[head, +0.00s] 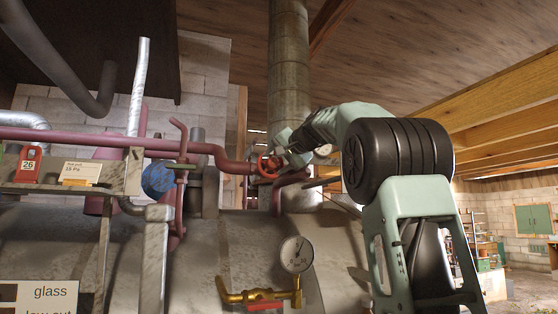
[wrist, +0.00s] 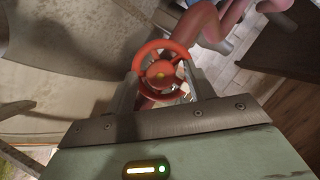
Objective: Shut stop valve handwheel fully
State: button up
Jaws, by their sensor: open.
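The stop valve handwheel (head: 269,165) is a small red-orange spoked wheel on the dark red pipe, left of my gripper (head: 284,160) in the head view. In the wrist view the handwheel (wrist: 160,72) shows face-on, with a yellowish hub. My gripper (wrist: 165,88) is open, with one finger on each side of the lower part of the wheel. I cannot tell whether either finger touches the rim. Nothing shows how far the valve is turned.
A pressure gauge (head: 297,255) on brass fittings with a red lever stands below the valve, in front of the large grey vessel (head: 235,240). A tall flue (head: 289,75) rises behind. Pipes, a blue round part (head: 158,179) and a shelf with tags crowd the left.

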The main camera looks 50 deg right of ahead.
jog(key=b+v, duration=0.4)
jog(key=v, duration=1.3)
jog(key=shift+s+b, duration=0.15)
jog(key=shift+b, duration=0.2)
